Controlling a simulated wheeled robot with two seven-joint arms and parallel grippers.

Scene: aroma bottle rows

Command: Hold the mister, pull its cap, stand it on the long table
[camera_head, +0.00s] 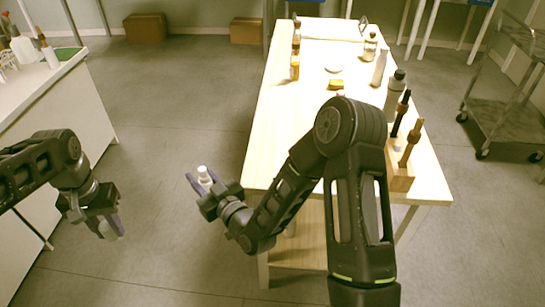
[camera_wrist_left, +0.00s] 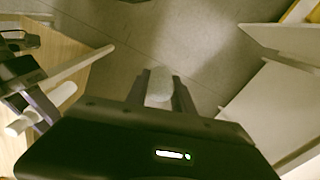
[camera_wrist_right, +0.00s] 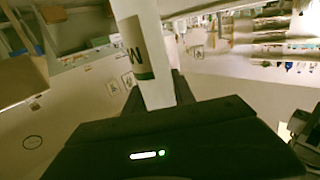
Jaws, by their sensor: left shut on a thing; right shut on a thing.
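My left gripper (camera_head: 112,226) is shut on a pale rounded cap (camera_wrist_left: 160,88), apart from the mister. The mister also shows in the left wrist view (camera_wrist_left: 63,93). The long table (camera_head: 262,165) has a pale wood top.
Small bottles (camera_head: 295,68) line the table's far left edge. A grey bottle (camera_head: 394,95) and a wooden block with tools (camera_head: 402,175) stand along its right side. The table's near left top is clear. A white counter (camera_head: 50,100) is at left, a metal cart (camera_head: 505,115) at right.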

